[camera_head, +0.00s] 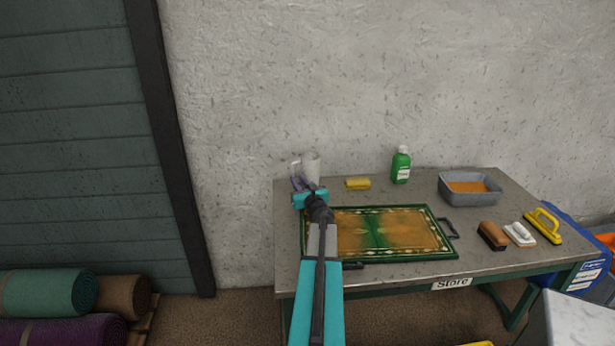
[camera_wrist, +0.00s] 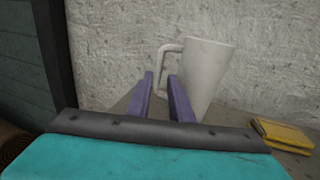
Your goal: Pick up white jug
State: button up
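The white jug (camera_head: 312,166) stands upright at the back left of the table, near the wall. In the wrist view the jug (camera_wrist: 204,76) fills the upper middle, with its handle (camera_wrist: 167,66) pointing left. My gripper (camera_head: 300,184) is at the jug's near left side. In the wrist view its two purple fingers (camera_wrist: 160,84) are apart with a gap between them. The handle is seen just beyond and above the gap.
A patterned rug tray (camera_head: 453,253) lies in front. A grey basin (camera_head: 470,198) and several brushes (camera_head: 493,236) are at the right. The wall (camera_head: 290,90) is close behind.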

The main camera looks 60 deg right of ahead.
aim_at(293, 173)
jog(key=shift+w+d, duration=0.35)
jog(key=shift+w, duration=0.15)
jog(key=shift+d, duration=0.1)
jog(key=shift+r+p+x, duration=0.1)
jog(key=shift+p+x, duration=0.4)
jog(key=shift+x, duration=0.3)
jog(key=shift+r+p+x, duration=0.15)
jog(key=shift+p+x, duration=0.3)
jog(key=shift+x, duration=1.3)
jog(key=shift+f, duration=0.1)
grip_shut()
